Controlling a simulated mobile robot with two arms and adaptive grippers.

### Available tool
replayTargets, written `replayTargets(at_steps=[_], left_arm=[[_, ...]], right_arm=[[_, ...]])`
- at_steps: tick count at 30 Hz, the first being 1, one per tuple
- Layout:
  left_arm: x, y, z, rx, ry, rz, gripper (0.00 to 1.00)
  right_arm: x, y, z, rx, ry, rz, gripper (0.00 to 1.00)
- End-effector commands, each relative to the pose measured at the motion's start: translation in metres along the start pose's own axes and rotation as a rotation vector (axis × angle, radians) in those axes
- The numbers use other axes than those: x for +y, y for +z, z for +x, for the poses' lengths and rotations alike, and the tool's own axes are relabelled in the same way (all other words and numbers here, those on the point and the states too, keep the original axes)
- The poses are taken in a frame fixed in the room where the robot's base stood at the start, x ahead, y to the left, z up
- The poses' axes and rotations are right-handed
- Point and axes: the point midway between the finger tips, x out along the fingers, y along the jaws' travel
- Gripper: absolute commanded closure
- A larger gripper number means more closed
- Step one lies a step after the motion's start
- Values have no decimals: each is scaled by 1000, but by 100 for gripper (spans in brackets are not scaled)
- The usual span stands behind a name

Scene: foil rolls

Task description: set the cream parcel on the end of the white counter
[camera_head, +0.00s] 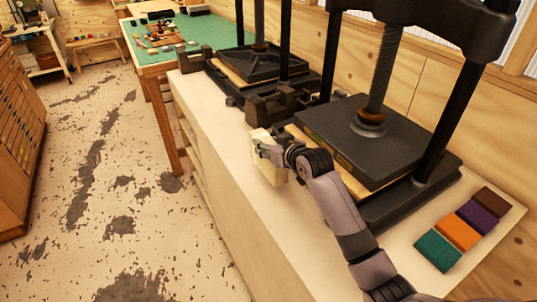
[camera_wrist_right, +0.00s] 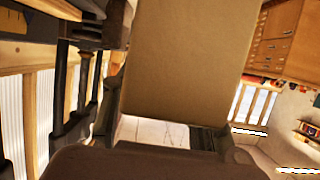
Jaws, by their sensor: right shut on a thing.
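The cream parcel (camera_head: 272,173) is held by my right gripper (camera_head: 270,152) at the front edge of the white counter (camera_head: 221,148), beside the nearer press. In the right wrist view the parcel (camera_wrist_right: 190,55) fills the upper middle as a large tan face, with the gripper's dark parts around its lower end. My right gripper is shut on the parcel. Whether the parcel touches the counter top cannot be told. My left gripper is not in view.
Two black presses, a nearer one (camera_head: 375,140) and a farther one (camera_head: 258,65), stand on the counter. Several coloured blocks (camera_head: 461,231) lie at its near right end. A green-topped table (camera_head: 172,38) adjoins the far end. Bare counter runs along the front edge.

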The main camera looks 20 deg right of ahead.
Motion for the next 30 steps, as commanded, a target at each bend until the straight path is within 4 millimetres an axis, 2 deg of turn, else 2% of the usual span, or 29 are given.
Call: replayTargets(at_steps=[6,9,21,22,30], left_arm=[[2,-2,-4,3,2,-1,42],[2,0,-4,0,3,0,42],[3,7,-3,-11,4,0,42],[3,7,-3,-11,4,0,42],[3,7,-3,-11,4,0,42]], right_arm=[[0,28,11,-1,0,1,100],[0,35,14,1,0,1,100],[0,40,16,3,0,0,100],[0,41,16,-3,0,1,58],[0,41,16,-3,0,1,40]])
